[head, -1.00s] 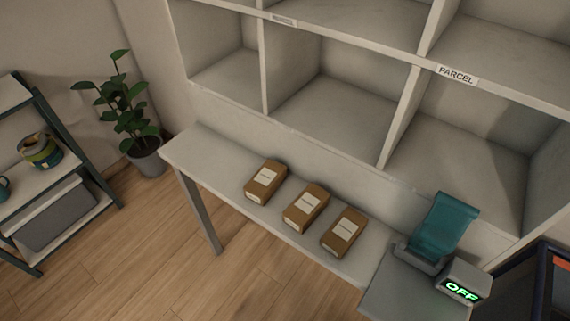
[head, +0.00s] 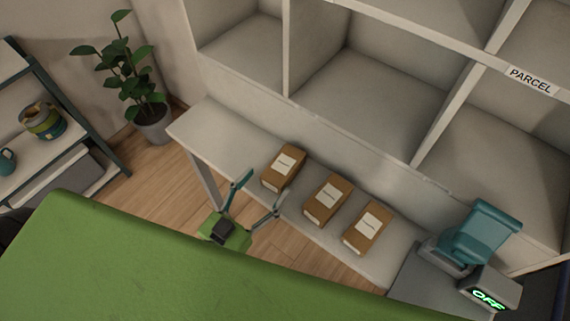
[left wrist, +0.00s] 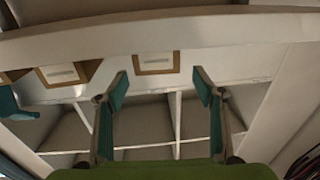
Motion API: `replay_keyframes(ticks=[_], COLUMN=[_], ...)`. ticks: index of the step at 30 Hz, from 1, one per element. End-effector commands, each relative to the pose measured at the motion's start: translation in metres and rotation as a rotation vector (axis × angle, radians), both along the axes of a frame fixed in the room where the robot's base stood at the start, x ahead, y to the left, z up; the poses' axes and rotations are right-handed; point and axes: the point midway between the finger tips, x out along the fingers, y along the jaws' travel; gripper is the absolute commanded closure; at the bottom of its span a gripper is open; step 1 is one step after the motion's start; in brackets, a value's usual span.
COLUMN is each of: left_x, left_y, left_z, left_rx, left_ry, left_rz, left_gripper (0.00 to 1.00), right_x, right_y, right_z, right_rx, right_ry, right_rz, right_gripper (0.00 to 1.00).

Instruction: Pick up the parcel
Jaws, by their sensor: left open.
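Three brown box parcels with white labels lie in a row on the narrow pale table: the left parcel (head: 283,167), the middle parcel (head: 327,199) and the right parcel (head: 368,229). My left gripper (head: 260,190) is open and empty at the table's front edge, near the left parcel. Its fingers are apart from the parcels. In the left wrist view the open fingers (left wrist: 160,73) frame one parcel (left wrist: 156,62), which lies beyond them. Another parcel (left wrist: 68,73) shows to its left, and a third is partly cut off at the left. My right gripper is not in view.
Pale cubbies (head: 370,95) rise behind the table, one under a PARCEL label (head: 532,80). A teal device (head: 482,236) with an OFF display (head: 489,298) stands at the table's right end. A plant (head: 135,85) and a side shelf (head: 60,150) stand at left.

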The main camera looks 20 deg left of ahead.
Motion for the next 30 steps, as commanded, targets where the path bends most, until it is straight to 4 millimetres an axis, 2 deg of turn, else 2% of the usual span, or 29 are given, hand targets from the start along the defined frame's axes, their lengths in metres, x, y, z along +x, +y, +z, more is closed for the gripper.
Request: replay_keyframes(ticks=[3, 11, 19, 23, 29, 30], left_x=[0.018, 0.035, 0.07, 0.077, 0.078, 0.078], left_y=[-0.005, -0.011, -0.024, -0.026, -0.026, -0.026], left_z=[0.001, 0.0, -0.002, -0.003, -0.004, -0.004], left_rx=[-0.001, -0.001, 0.0, 0.001, 0.001, 0.001], left_ry=[-0.001, 0.001, 0.0, 0.001, 0.002, 0.002], left_rz=[0.0, 0.0, 0.0, -0.001, -0.001, 0.0], left_gripper=[0.38, 0.38, 0.38, 0.38, 0.38, 0.45], right_x=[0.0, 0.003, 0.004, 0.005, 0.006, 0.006], right_y=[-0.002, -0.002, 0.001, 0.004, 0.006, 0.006], right_z=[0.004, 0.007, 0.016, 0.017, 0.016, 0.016], right_rx=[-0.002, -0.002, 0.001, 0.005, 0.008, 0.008], right_ry=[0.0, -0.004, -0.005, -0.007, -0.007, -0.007], right_rz=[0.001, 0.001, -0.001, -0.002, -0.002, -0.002], right_gripper=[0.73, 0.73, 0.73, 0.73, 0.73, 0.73])
